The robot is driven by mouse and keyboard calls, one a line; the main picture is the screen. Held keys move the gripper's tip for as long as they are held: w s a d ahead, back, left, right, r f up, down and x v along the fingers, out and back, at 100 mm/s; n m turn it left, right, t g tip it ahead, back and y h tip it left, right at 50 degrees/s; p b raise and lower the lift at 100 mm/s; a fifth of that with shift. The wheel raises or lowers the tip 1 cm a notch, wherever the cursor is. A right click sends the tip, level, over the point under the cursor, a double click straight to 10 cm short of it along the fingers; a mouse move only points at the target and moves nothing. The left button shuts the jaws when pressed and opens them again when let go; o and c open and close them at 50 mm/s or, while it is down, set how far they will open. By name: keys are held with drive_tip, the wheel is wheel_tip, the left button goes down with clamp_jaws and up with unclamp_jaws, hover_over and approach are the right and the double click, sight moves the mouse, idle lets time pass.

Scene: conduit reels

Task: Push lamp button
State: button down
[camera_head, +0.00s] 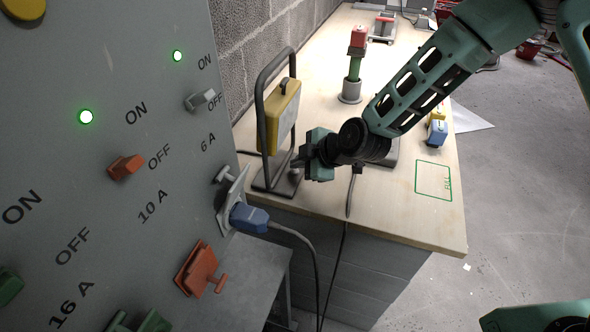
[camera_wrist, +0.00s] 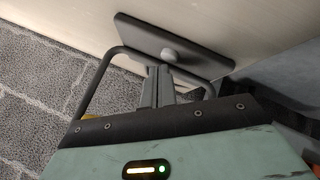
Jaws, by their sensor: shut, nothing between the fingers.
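The yellow lamp (camera_head: 281,112) stands in a dark tubular frame on the near left of the workbench. In the wrist view, its dark base plate (camera_wrist: 140,36) carries a rounded grey button (camera_wrist: 169,55). My gripper (camera_head: 297,163) is low beside the lamp's front, just above the base. Its fingers are shut and empty. In the wrist view, the fingertips (camera_wrist: 159,70) point at the button and are very close to it; I cannot tell whether they touch. I cannot tell whether the lamp is lit.
A grey switch panel (camera_head: 60,170) with a blue plug (camera_head: 249,218) fills the left. A red and green item in a grey holder (camera_head: 351,90) stands behind my arm. Yellow and blue blocks (camera_head: 437,128) sit at the bench's right, near a clear green-outlined square (camera_head: 433,181).

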drive_tip(key=shift+f+b, duration=0.3)
drive_tip(key=shift+f, duration=0.1)
drive_tip(key=shift+r, duration=0.5)
drive_tip(key=shift+p, duration=0.3)
drive_tip(key=shift+r+p, duration=1.7)
drive_tip(key=shift+r, duration=1.3)
